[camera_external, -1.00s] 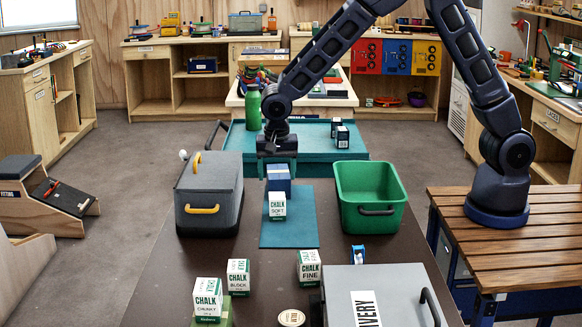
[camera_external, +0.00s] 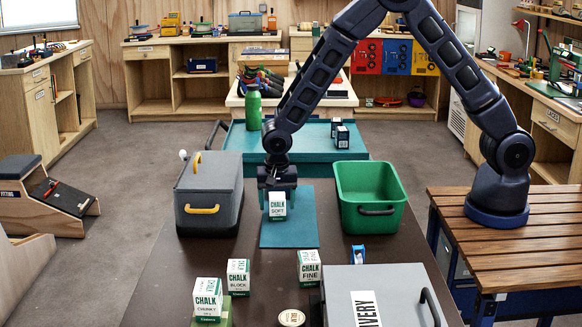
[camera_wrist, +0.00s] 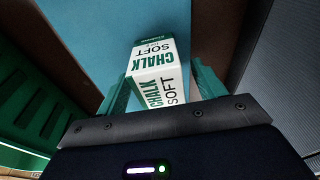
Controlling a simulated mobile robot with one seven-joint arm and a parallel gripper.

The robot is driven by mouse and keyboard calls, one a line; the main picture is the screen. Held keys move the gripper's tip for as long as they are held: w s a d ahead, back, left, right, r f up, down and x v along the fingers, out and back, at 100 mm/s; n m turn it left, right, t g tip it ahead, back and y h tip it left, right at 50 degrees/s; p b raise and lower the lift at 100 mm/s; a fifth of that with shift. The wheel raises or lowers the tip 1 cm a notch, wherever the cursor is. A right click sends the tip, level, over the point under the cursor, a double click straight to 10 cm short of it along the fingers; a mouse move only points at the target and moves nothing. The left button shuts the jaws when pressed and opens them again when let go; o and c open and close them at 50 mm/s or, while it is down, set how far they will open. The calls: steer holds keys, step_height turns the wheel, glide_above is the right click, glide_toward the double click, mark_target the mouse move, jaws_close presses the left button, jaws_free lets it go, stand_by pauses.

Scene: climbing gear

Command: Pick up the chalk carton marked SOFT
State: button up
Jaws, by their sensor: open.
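The white and green chalk carton marked SOFT (camera_external: 277,207) stands upright on the teal mat (camera_external: 304,222) in the middle of the dark table. My gripper (camera_external: 277,187) is open just above and behind it in the external view, pointing down. In the wrist view the SOFT carton (camera_wrist: 154,72) shows between the two teal fingers, with a finger on each side. It cannot be told whether either finger touches it. The carton's lower part is out of clear sight there.
Other chalk cartons marked CHUNKY (camera_external: 208,298), BLOCK (camera_external: 238,276) and FINE (camera_external: 309,268) stand nearer the camera. A grey case (camera_external: 208,195) stands left of the mat and a green bin (camera_external: 371,193) right. A grey DELIVERY box (camera_external: 395,300) is at front right.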

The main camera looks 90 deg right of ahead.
steer(key=shift+f, duration=0.3)
steer(key=c, duration=1.1)
steer(key=shift+r, duration=0.1)
